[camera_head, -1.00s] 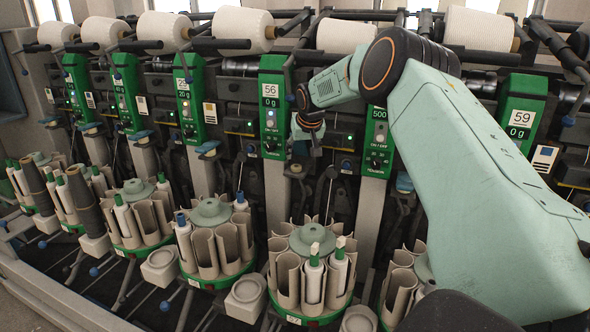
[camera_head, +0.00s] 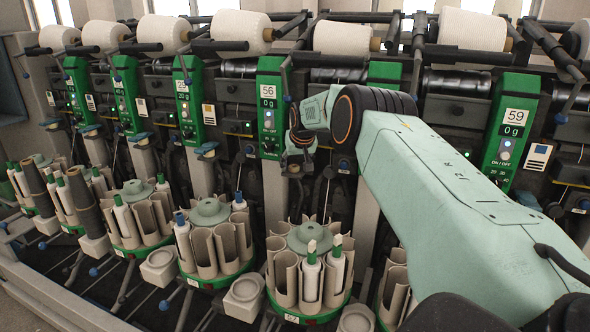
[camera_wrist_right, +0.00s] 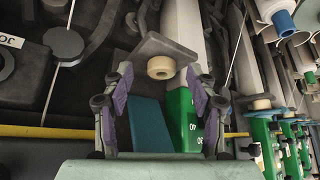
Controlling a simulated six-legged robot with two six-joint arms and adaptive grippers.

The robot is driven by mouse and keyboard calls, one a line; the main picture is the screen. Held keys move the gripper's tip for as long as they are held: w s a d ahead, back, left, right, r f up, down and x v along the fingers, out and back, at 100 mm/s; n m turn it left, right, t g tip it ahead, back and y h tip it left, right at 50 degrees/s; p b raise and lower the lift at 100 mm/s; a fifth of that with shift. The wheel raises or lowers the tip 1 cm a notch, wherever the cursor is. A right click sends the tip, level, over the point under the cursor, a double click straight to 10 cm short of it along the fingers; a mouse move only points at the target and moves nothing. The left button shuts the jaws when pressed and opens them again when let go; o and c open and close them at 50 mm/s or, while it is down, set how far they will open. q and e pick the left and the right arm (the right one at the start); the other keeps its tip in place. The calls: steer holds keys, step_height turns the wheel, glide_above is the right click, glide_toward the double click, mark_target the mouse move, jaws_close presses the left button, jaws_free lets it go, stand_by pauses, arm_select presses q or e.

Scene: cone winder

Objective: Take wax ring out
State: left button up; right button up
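A cream wax ring (camera_wrist_right: 161,67) shows in the right wrist view, under a dark grey bracket plate (camera_wrist_right: 168,46). My right gripper (camera_wrist_right: 158,84) is open, with its two purple-padded fingers apart on either side of the ring in the picture. I see no contact, and the gap in depth is unclear. In the head view my right gripper (camera_head: 297,166) is small, in front of the machine just below the green panel marked 56 (camera_head: 270,108). The ring cannot be made out there. My left gripper is not in view.
White yarn cones (camera_head: 241,31) line the top of the winder. Round bobbin magazines (camera_head: 310,242) stand in a row below. A second cream ring (camera_wrist_right: 258,103) sits at a neighbouring unit. Thin rods and a yellow bar (camera_wrist_right: 50,132) run close to the gripper.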

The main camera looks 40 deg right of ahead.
steer(key=shift+w+f, duration=0.2)
steer(key=shift+c, duration=1.3)
steer(key=shift+s+a+r, duration=0.1)
steer(key=shift+s+r, duration=0.15)
steer(key=c, duration=0.5)
steer(key=shift+w+f, duration=0.15)
steer(key=shift+c, duration=0.2)
